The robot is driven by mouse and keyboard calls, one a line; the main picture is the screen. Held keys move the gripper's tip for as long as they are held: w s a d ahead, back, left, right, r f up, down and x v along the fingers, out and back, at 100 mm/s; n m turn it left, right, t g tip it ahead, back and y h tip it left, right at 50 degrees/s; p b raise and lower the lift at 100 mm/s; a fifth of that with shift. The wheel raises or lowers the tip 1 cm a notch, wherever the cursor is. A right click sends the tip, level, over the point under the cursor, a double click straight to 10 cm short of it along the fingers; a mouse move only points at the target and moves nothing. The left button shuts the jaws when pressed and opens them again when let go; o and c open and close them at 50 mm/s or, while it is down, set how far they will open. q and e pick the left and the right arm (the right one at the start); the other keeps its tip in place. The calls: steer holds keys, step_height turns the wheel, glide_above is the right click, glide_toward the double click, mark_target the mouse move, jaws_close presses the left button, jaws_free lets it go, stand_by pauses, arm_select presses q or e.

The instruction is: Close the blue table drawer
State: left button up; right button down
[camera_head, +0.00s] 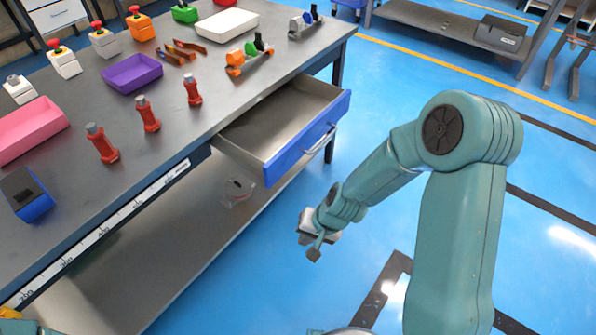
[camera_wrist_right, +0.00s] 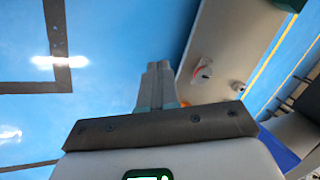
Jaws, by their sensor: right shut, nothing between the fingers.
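The blue table drawer (camera_head: 304,134) stands pulled out from the front of the dark workbench (camera_head: 214,62), and its grey inside looks empty. A metal bar handle (camera_head: 320,142) runs along its blue front. My right gripper (camera_head: 313,247) is shut and empty. It hangs in front of the drawer front and lower in the picture, apart from it. In the right wrist view its shut fingers (camera_wrist_right: 157,85) point over the blue floor, and a blue piece, perhaps the drawer front, shows at the lower right. My left gripper does not show.
On the bench stand several red posts (camera_head: 147,114), a purple tray (camera_head: 132,73), a pink tray (camera_head: 30,130) and a white tray (camera_head: 227,25). A lower shelf (camera_head: 190,235) lies under the bench. The blue floor (camera_head: 375,75) beside the drawer is clear.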

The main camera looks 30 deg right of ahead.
steer(key=w+d+r+m+t+b, duration=0.3)
steer(key=d+r, duration=0.2)
steer(key=r, duration=0.2)
steer(key=w+d+r+m+t+b, duration=0.25)
steer(key=d+r, duration=0.25)
steer(key=r, duration=0.3)
glide_toward(285, 166)
steer(key=shift+y, duration=0.3)
steer(key=x, duration=0.5)
steer(key=shift+s+d+f+b, duration=0.3)
steer(key=shift+d+f+b, duration=0.05)
steer(key=shift+f, duration=0.05)
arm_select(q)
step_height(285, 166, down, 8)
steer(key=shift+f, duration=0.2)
arm_select(e)
steer(key=shift+w+a+f, duration=0.1)
steer(key=shift+w+a, duration=0.15)
steer(key=shift+w, duration=0.35)
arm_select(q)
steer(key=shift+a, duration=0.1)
arm_select(e)
steer(key=shift+w, duration=0.1)
